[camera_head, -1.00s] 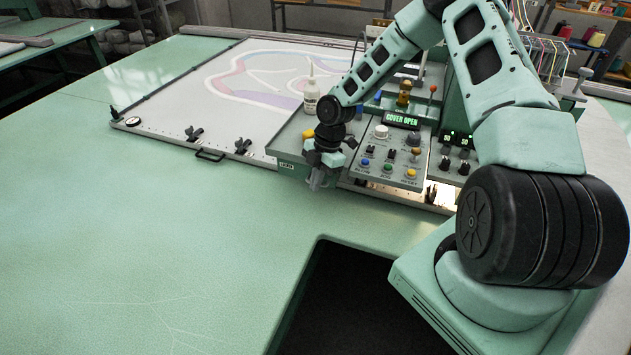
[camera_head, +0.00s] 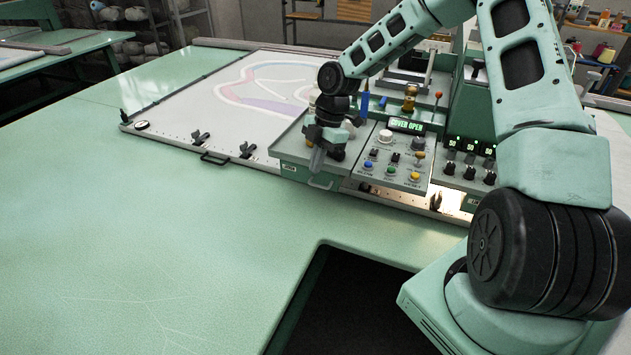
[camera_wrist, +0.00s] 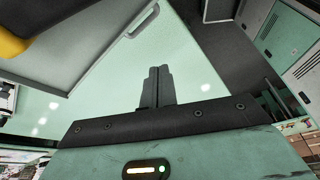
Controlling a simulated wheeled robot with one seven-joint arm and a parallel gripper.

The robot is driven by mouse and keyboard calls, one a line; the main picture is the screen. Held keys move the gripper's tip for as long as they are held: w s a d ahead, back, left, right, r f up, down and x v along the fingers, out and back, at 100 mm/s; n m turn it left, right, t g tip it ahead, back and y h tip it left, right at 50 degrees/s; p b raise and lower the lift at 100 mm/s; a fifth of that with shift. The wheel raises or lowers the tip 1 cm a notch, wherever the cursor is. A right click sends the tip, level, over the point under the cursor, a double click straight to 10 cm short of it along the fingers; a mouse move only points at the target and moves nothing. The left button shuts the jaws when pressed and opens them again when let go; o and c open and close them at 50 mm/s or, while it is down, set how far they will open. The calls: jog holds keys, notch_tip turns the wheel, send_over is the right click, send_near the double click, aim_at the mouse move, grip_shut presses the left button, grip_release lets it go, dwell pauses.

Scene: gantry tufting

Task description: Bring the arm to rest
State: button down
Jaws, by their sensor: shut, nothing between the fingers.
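My gripper (camera_head: 318,160) hangs at the front left of the control panel (camera_head: 398,172), above the panel's left tray part. Its fingers point down. In the wrist view the two fingers of my gripper (camera_wrist: 157,88) are pressed together with nothing between them. My arm reaches in from the right, bent over the panel. A white bottle stands behind the gripper and is mostly hidden by it in the head view.
The panel's display (camera_head: 407,125) reads "COVER OPEN", with knobs and coloured buttons below it. A framed cloth (camera_head: 215,120) with a pastel outline lies to the left. The green table (camera_head: 130,230) is clear at front left. A dark cutout (camera_head: 350,310) opens at the front.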

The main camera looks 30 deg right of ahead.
jog(key=s+a+r+m+g+h+b, duration=0.1)
jog(key=s+a+r+m+b, duration=0.1)
jog(key=s+a, duration=0.5)
jog(key=s+a+r+m+h+b, duration=0.25)
jog(key=s+a, duration=0.35)
jog(key=a, duration=0.4)
jog(key=s+a+r+m+b, duration=0.1)
jog(key=s+a+m, duration=0.1)
jog(key=s, duration=0.6)
jog(key=s+a+r+m+t+b, duration=0.1)
jog(key=s+a+r+m, duration=0.1)
jog(key=s+m, duration=0.3)
jog(key=s+a, duration=0.1)
jog(key=s, duration=0.3)
jog(key=shift+s+a, duration=0.2)
jog(key=shift+y, duration=0.25)
